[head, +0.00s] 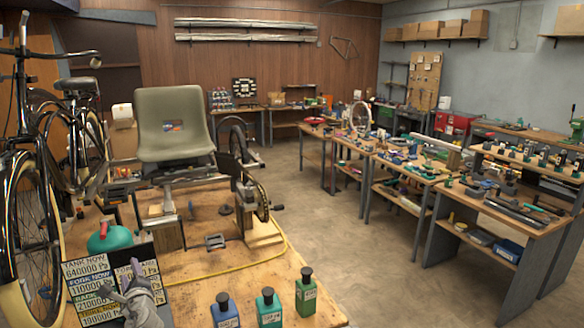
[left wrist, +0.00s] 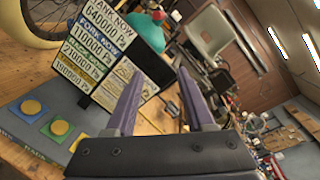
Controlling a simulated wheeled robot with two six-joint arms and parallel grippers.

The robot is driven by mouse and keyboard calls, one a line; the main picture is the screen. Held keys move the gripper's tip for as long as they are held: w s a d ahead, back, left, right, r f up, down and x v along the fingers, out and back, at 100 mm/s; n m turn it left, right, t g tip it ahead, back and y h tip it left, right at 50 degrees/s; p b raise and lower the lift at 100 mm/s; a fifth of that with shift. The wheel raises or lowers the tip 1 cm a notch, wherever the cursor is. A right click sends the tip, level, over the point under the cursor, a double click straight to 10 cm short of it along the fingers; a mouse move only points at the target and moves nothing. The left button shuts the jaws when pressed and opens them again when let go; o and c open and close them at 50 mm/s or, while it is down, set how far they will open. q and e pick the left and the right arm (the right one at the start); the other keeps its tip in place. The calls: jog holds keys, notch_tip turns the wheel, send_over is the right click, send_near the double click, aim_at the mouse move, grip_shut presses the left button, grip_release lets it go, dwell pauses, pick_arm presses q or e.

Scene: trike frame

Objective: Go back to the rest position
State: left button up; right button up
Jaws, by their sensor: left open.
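My left gripper (head: 136,274) is low at the left in the head view, in front of the pressure display board (head: 85,285). Its two grey-purple fingers (left wrist: 155,84) stand apart in the left wrist view, with nothing held between them. The board (left wrist: 105,45) is just beyond the fingers there and partly hidden by them. The trike frame (head: 172,180) with its olive seat (head: 172,122) is on the wooden bench behind the gripper. My right gripper is not in view.
Several capped bottles (head: 269,308) stand at the bench's front edge. A teal tank (head: 109,238) sits behind the board. Coloured buttons (left wrist: 57,127) lie below the board in the wrist view. A yellow hose (head: 235,273) crosses the bench. Open floor (head: 340,235) separates the benches.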

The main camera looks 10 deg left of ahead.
pick_arm(q)
jog(key=d+f+n+g+h, duration=0.2)
jog(key=d+f+n, duration=0.15)
jog(key=d, duration=0.35)
jog(key=w+d+f+n+g+h, duration=0.1)
jog(key=d+f+n+g, duration=0.15)
jog(key=d+f, duration=0.4)
jog(key=d+f+n+g+h, duration=0.1)
jog(key=d+f+n+h, duration=0.2)
jog(key=d, duration=0.5)
jog(key=s+d+f+n+g+h, duration=0.2)
jog(key=s+d, duration=0.5)
jog(key=d, duration=0.5)
jog(key=s+d+f+n+g+h, duration=0.2)
jog(key=s+d+f+g, duration=0.2)
jog(key=d, duration=0.9)
jog(key=s+g, duration=0.1)
jog(key=s, duration=0.2)
jog(key=shift+s+d+f+h, duration=0.2)
jog(key=shift+f+h, duration=0.1)
jog(key=shift+f, duration=0.1)
jog(key=shift+a, duration=0.15)
